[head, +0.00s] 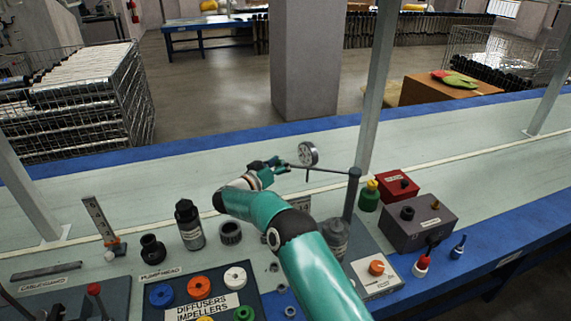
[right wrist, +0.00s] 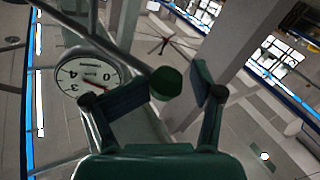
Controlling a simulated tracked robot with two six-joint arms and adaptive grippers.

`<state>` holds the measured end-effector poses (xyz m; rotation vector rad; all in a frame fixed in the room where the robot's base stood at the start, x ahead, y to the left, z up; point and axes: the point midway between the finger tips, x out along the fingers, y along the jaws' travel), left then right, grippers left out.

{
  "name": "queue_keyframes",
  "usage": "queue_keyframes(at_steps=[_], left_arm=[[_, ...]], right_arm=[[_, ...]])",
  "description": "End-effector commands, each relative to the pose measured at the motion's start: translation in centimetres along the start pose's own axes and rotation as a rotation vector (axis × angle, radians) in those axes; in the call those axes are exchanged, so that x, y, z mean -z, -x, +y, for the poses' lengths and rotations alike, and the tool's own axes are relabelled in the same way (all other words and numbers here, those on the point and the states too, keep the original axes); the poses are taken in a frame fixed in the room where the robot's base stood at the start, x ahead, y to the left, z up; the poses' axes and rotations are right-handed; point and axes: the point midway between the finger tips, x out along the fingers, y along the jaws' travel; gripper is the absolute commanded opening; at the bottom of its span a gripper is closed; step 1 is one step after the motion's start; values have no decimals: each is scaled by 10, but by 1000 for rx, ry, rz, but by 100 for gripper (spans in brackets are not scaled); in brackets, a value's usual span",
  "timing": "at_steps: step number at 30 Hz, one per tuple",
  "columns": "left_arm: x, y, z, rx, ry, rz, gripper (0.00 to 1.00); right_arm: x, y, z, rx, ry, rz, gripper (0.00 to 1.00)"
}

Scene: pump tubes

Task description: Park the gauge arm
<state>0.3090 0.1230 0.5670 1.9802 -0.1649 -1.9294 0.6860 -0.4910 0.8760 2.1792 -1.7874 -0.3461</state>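The gauge arm (head: 332,171) is a thin bar reaching left from the top of a dark upright post (head: 349,200). A round white dial gauge (head: 307,153) sits on it, and the dial also shows in the right wrist view (right wrist: 82,77). In that view the bar ends in a dark green knob (right wrist: 166,83). My right gripper (head: 277,164) is at the bar's free left end. Its fingers are spread on either side of the knob, with a visible gap at the right finger (right wrist: 207,95). I cannot tell whether the left finger touches it. My left gripper is out of view.
Near the post stand a green bottle (head: 369,197), a red box (head: 397,186) and a grey box (head: 418,225). A black bottle (head: 189,224) and dark rings stand left of my right arm. A grey pillar (head: 369,90) rises behind the post. The belt's far strip is clear.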

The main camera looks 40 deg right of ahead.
Motion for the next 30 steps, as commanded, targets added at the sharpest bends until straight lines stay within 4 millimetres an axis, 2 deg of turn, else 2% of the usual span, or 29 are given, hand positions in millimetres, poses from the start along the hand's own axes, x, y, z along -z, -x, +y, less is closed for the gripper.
queue_keyframes(at_steps=[11, 17, 24, 30], left_arm=[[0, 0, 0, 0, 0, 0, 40], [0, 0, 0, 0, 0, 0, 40], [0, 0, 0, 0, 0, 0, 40], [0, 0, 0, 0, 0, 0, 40]], right_arm=[[0, 10, -5, 15, 1, 2, 55], [-1, 39, -4, 17, 3, 2, 55], [-1, 88, -1, 11, 1, 2, 55], [-2, 115, 1, 8, 0, 2, 55]])
